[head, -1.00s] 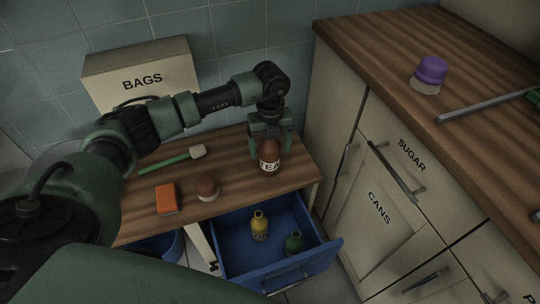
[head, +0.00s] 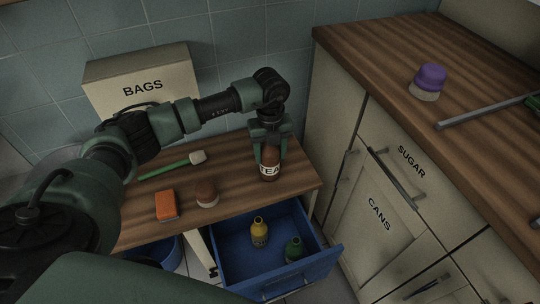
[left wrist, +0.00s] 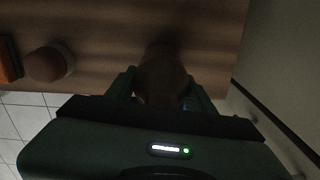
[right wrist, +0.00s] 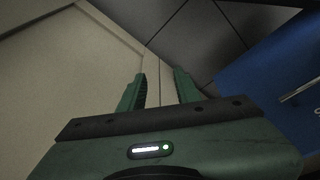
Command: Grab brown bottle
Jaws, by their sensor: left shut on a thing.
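The brown bottle (head: 269,171) with a pale TEA label stands upright at the right part of the small wooden counter. My left gripper (head: 270,157) points down over it, shut on its upper part with a finger at each side. In the left wrist view the brown bottle (left wrist: 161,80) sits between the fingers, dark and seen from above. My right gripper (right wrist: 160,88) shows only in the right wrist view, open and empty, with a cabinet front beyond it.
An orange sponge (head: 166,206), a round brown-topped item (head: 207,194) and a green-handled brush (head: 172,164) lie on the small counter. Below, an open blue drawer (head: 231,268) holds a yellow bottle (head: 259,232) and a green bottle (head: 293,249). A taller counter (head: 400,60) stands right.

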